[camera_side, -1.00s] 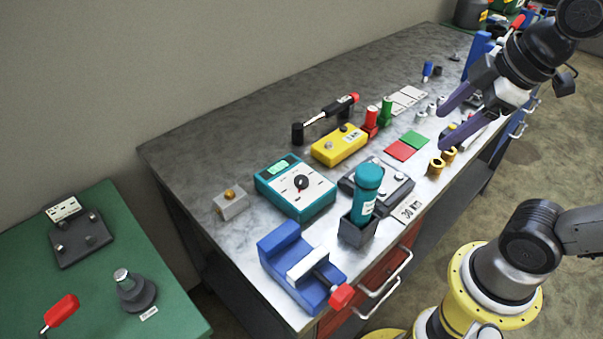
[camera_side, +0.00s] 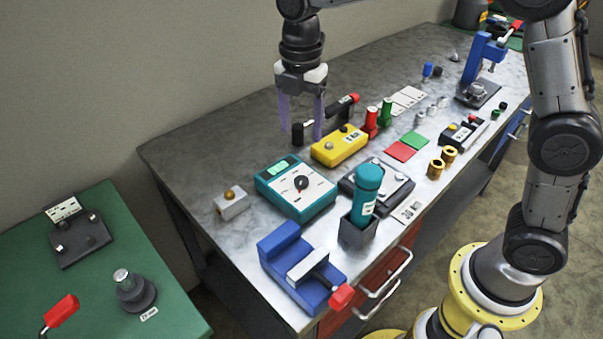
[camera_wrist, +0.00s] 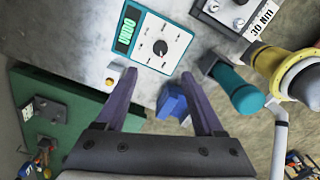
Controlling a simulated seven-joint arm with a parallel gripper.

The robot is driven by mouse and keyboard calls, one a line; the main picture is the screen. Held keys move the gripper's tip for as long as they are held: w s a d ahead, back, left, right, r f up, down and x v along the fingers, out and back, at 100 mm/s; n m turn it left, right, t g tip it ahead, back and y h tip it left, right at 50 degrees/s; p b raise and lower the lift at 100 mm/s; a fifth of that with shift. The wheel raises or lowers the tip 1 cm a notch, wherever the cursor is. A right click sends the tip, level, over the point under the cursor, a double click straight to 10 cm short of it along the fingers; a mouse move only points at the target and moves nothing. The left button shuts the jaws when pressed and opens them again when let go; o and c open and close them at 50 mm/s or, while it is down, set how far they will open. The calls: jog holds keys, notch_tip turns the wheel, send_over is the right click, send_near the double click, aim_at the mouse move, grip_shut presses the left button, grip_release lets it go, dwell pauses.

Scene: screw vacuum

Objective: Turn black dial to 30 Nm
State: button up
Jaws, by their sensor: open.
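The black dial (camera_side: 301,183) is a round knob with a pointer on the white face of a teal box (camera_side: 322,208). The box has a lit green display (camera_side: 277,167). My gripper (camera_side: 302,132) hangs open and empty behind the box in the side view, its purple fingers pointing down. In the wrist view the dial (camera_wrist: 160,47) lies just beyond and between my open fingertips (camera_wrist: 159,75), not touched. The scale marks are too small to read. A white "30 Nm" card (camera_wrist: 262,18) lies near the bench edge; it also shows in the side view (camera_side: 409,211).
A teal bottle (camera_side: 367,185) stands in a dark holder right of the box. A blue vise (camera_side: 290,262) is in front. A yellow box (camera_side: 340,146) and a red-tipped tool (camera_side: 345,104) lie behind.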

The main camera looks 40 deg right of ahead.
aim_at(302, 180)
notch_tip(302, 180, down, 13)
jog(key=shift+f, duration=0.2)
dwell(0.3)
grip_shut()
